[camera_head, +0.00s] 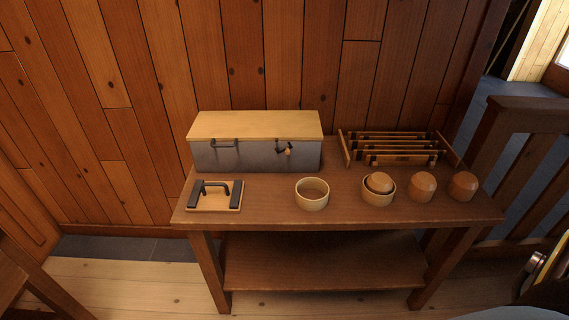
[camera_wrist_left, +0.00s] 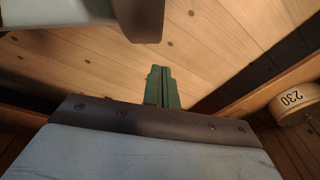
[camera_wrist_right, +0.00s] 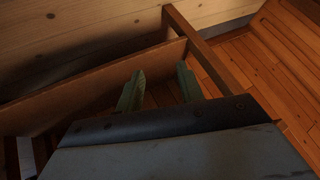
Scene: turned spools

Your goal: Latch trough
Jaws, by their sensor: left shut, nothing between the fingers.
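The trough (camera_head: 225,158) is a grey box with a pale wooden lid (camera_head: 255,125) lying flat on top. It stands at the back left of the wooden table. A dark handle (camera_head: 223,144) is on the left of its front. A small dark latch with a brownish knob (camera_head: 286,150) is on the right of its front; whether it is fastened is too small to tell. My left gripper (camera_wrist_left: 162,86) shows green fingers together and empty. My right gripper (camera_wrist_right: 160,88) has its fingers apart, with nothing between them. Neither gripper shows in the head view.
A board with a dark handle (camera_head: 214,195) lies at the table's front left. A round wooden bowl (camera_head: 312,196), another with a ball-like piece (camera_head: 379,190), and two rounded wooden pieces (camera_head: 423,187) stand to the right. A slatted rack (camera_head: 400,148) is behind them. The lower shelf (camera_head: 320,262) is bare.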

